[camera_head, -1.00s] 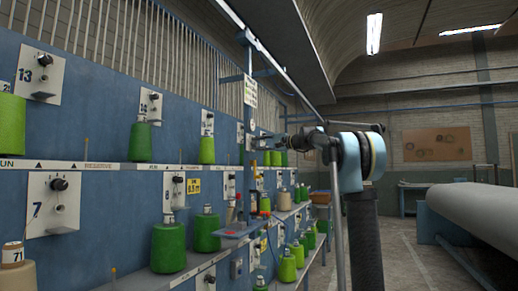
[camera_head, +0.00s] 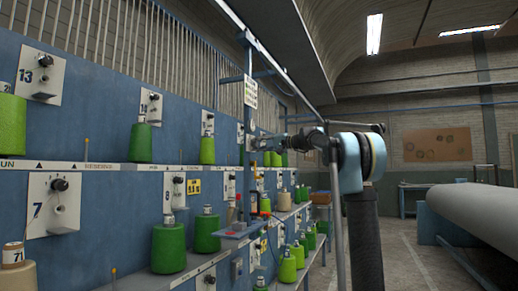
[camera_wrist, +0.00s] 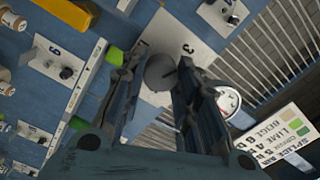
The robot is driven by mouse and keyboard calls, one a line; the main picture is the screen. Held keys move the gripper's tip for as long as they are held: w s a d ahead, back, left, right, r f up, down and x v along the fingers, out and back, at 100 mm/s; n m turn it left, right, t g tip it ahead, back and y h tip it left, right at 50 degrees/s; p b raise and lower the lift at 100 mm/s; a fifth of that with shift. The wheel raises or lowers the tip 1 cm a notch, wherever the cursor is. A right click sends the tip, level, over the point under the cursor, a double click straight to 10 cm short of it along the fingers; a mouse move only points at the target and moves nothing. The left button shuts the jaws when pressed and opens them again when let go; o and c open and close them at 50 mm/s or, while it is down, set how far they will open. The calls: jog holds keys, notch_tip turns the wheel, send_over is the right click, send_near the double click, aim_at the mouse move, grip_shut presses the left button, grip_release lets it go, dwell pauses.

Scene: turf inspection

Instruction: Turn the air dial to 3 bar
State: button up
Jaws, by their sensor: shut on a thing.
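In the wrist view, a dark grey round dial (camera_wrist: 160,73) with a mark on its face sits between the fingers of my gripper (camera_wrist: 161,62). The fingers are shut on its sides. Behind it is a pale plate (camera_wrist: 172,32) with a digit that looks like 3. A round white gauge (camera_wrist: 228,102) with a dark needle is just right of the right finger, partly hidden by it; its reading is too small to tell. In the head view, my gripper (camera_head: 259,142) is at the far part of the blue panel, and the dial cannot be made out there.
A printed sign (camera_wrist: 284,140) hangs near the gauge, and white bars (camera_wrist: 280,50) run beyond the plate. In the head view, green yarn cones (camera_head: 168,247) line the shelves of the blue panel (camera_head: 100,125). Open floor (camera_head: 395,245) lies right of my arm, before a large roll (camera_head: 480,212).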

jog(key=shift+f, duration=0.15)
jog(key=o, duration=1.1)
jog(key=shift+w, duration=0.15)
jog(key=shift+c, duration=0.2)
jog(key=v, duration=1.2)
